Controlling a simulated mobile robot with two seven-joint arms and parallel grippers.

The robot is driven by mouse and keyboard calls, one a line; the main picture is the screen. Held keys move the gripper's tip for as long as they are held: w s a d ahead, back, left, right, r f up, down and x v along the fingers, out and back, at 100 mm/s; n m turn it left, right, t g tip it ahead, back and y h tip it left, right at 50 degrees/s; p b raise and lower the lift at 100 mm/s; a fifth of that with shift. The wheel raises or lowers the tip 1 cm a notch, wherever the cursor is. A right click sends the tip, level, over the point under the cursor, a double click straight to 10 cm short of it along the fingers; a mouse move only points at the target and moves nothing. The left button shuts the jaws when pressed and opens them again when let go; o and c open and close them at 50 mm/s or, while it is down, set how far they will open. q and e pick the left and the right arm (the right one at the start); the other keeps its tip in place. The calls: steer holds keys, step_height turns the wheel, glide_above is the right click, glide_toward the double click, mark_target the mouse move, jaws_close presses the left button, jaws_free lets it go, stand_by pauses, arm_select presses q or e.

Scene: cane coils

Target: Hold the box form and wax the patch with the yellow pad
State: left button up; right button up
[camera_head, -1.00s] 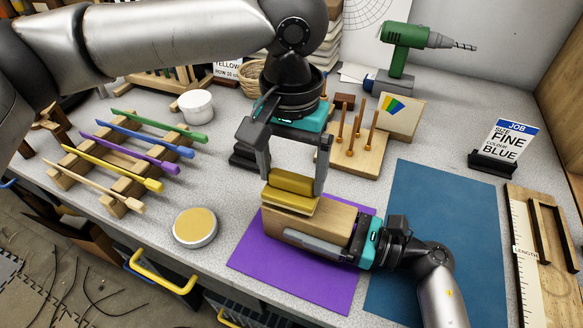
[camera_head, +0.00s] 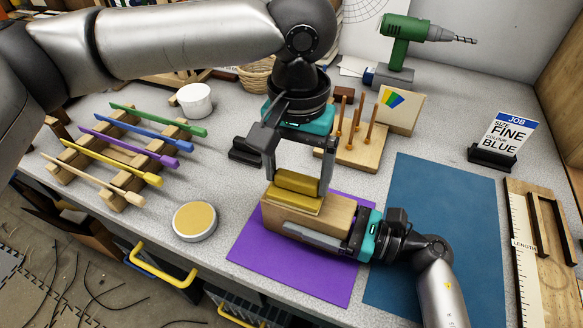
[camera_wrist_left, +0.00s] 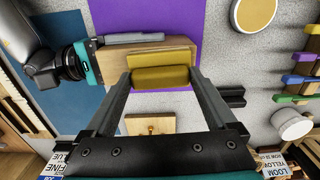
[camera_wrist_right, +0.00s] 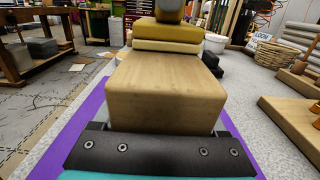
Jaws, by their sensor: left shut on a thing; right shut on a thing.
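The wooden box form (camera_head: 335,214) lies on the purple mat (camera_head: 262,264) in the head view. My right gripper (camera_head: 322,236) is shut on the box form from its right end, with a finger along its near side. My left gripper (camera_head: 299,178) points down and is shut on the yellow pad (camera_head: 299,182). The pad is at the left part of the box form's top, over a flat yellow layer (camera_head: 293,198). In the right wrist view the pad (camera_wrist_right: 168,30) sits at the far end of the box form (camera_wrist_right: 165,88). The patch cannot be made out separately.
A round tin of yellow wax (camera_head: 194,221) stands left of the purple mat. A rack of coloured sticks (camera_head: 120,152) is at the left. A blue mat (camera_head: 440,235) lies to the right. A pegged wooden block (camera_head: 352,150) stands behind my left gripper.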

mark_target(317, 184)
arm_select(q)
steer(key=shift+s+d, duration=0.2)
steer(key=shift+d, duration=0.3)
steer(key=shift+d, duration=0.1)
steer(key=shift+s+d, duration=0.3)
steer(key=shift+d, duration=0.6)
steer(key=shift+a, duration=0.15)
steer(key=shift+w+a+f, duration=0.1)
steer(key=shift+w+a, duration=0.1)
steer(key=shift+a, duration=0.45)
steer(key=shift+w+a+f, duration=0.1)
steer(key=shift+w+a, duration=0.1)
steer(key=shift+a, duration=0.4)
steer(key=shift+a, duration=0.1)
